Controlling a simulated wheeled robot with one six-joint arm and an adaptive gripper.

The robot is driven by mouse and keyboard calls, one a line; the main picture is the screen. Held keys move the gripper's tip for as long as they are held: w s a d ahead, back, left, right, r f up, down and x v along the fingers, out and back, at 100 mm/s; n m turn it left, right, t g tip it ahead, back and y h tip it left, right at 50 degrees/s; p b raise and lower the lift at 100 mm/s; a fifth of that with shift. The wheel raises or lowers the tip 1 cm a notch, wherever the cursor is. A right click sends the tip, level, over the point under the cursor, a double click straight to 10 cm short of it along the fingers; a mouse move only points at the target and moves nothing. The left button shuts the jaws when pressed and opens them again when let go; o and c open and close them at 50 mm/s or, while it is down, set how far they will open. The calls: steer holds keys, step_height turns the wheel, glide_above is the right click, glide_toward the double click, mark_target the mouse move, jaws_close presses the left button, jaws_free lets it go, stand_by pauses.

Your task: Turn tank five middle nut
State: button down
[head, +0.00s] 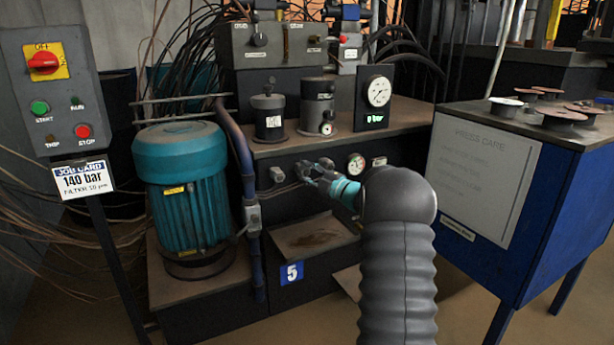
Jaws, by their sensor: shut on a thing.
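The tank (230,185) with the blue "5" plate (291,272) stands in the middle of the head view. My gripper (306,171) reaches its front face from the right, with its fingers shut on the middle nut. The nut is mostly hidden behind the fingers, so its angle cannot be told. A round grey fitting (277,174) sticks out just left of my gripper. A small round gauge (356,164) sits to the right of it, close to my wrist.
A teal motor (185,190) stands at left, with a blue-grey pipe (240,150) beside it. A dial gauge (378,91) above has a green display reading 0 bar. A job card (85,181) reads 140 bar. A blue cabinet (560,200) with discs on top stands close at right.

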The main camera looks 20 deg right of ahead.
steer(key=shift+m, duration=0.3)
steer(key=c, duration=0.8)
jaws_free()
steer(key=shift+d, duration=0.1)
steer(key=v, duration=1.2)
steer(key=shift+f, duration=0.15)
